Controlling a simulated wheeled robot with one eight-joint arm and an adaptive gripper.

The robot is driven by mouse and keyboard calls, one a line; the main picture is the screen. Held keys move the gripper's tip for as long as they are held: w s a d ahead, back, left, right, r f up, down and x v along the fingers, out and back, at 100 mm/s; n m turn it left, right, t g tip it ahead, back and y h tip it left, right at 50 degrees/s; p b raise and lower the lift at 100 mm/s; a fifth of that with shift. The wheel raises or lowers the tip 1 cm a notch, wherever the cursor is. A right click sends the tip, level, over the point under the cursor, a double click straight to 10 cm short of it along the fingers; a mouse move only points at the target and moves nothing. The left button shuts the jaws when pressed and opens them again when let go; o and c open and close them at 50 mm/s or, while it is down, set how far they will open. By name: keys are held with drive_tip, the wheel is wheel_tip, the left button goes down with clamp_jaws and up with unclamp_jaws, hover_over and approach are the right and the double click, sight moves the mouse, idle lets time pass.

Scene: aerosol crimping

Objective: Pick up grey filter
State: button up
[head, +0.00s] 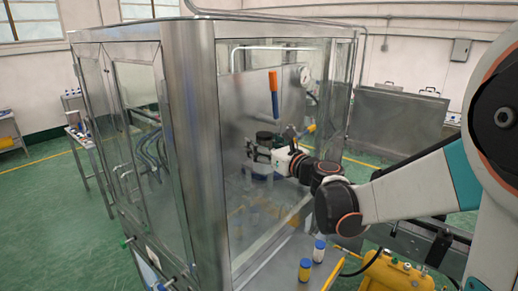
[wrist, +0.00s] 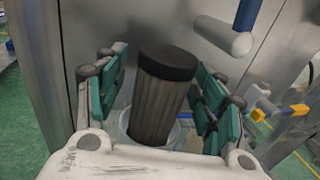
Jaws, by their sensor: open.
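The grey filter is a dark grey ribbed cylinder with a black cap (wrist: 162,95), standing in the wrist view between the teal finger pads. Its lower end sits in or in front of a clear, pale round housing (wrist: 184,135); the exact fit is hidden. My gripper (wrist: 160,88) is open around the filter, one finger on each side, with a gap visible at the left pad. In the head view my gripper (head: 257,152) reaches into the steel and glass cabinet, with the dark filter top (head: 266,137) at its fingers.
The steel cabinet (head: 193,150) encloses the filter closely on the left and behind. A yellow part (head: 309,129) is to the right. Two small bottles (head: 305,268) stand on a ledge in front.

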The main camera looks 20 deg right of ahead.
drive_tip(key=shift+s+d+r, duration=0.15)
drive_tip(key=shift+s, duration=0.3)
drive_tip(key=c, duration=0.3)
drive_tip(key=shift+w, duration=0.35)
drive_tip(key=c, duration=0.9)
drive_tip(key=shift+s, duration=0.15)
